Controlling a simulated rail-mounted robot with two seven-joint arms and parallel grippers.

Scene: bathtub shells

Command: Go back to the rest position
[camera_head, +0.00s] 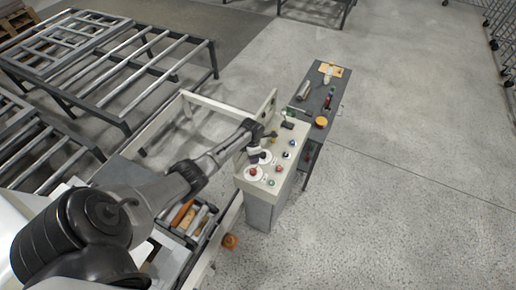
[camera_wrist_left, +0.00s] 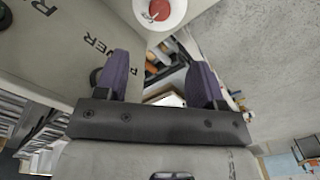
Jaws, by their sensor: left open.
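My left arm reaches in from the left in the head view, with its gripper (camera_head: 270,134) over the far part of a control console (camera_head: 262,210). In the left wrist view the two dark purple fingers of the gripper (camera_wrist_left: 163,80) stand wide apart with nothing between them. A red button on a round white base (camera_wrist_left: 160,10) shows beyond the fingertips. The same kind of red button (camera_head: 253,171) sits on the near part of the console top in the head view. My right gripper is in neither view.
A narrow dark table (camera_head: 330,90) with small tools stands behind the console. A tray of tools (camera_head: 190,218) lies left of the console. Metal roller racks (camera_head: 120,60) fill the upper left. Open concrete floor (camera_head: 420,150) lies to the right.

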